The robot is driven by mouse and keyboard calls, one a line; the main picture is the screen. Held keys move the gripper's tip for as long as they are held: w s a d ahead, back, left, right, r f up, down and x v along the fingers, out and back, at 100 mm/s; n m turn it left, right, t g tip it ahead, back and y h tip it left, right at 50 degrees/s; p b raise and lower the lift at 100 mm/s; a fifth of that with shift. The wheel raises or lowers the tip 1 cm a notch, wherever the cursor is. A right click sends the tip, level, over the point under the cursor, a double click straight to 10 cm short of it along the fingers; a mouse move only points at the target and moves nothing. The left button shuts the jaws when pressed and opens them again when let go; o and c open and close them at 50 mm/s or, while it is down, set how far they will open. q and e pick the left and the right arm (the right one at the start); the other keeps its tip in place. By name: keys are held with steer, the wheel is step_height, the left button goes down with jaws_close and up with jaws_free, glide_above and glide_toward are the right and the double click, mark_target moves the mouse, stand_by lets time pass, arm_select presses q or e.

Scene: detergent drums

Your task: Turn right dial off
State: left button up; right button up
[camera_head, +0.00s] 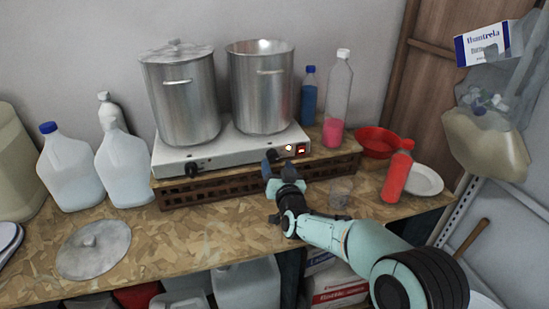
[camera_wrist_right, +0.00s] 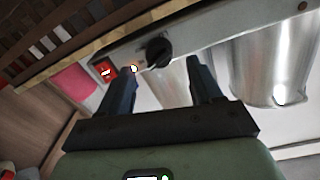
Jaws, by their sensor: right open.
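The right dial (camera_head: 272,156) is a black knob on the front of the white two-burner cooker (camera_head: 232,148). In the right wrist view the dial (camera_wrist_right: 158,52) appears just beyond and between the fingertips. My right gripper (camera_head: 272,170) is in front of it, with dark fingers apart and nothing held; it also shows in the right wrist view (camera_wrist_right: 161,70). I cannot tell whether a finger touches the dial. A small bright light (camera_head: 288,148) and a red switch (camera_head: 301,149) are right of the dial. The left dial (camera_head: 193,168) is farther left. My left gripper is out of view.
Two steel pots (camera_head: 182,100) (camera_head: 262,90) stand on the cooker, which rests on a brown crate (camera_head: 220,187). A clear cup (camera_head: 341,192) and a red bottle (camera_head: 397,172) stand right of my gripper. The front left worktop has a loose lid (camera_head: 93,250).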

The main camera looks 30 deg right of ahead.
mark_target(274, 159)
steer(key=shift+p+x, duration=0.4)
steer(key=shift+x, duration=1.6)
steer(key=c, duration=1)
steer(key=shift+c, duration=0.2)
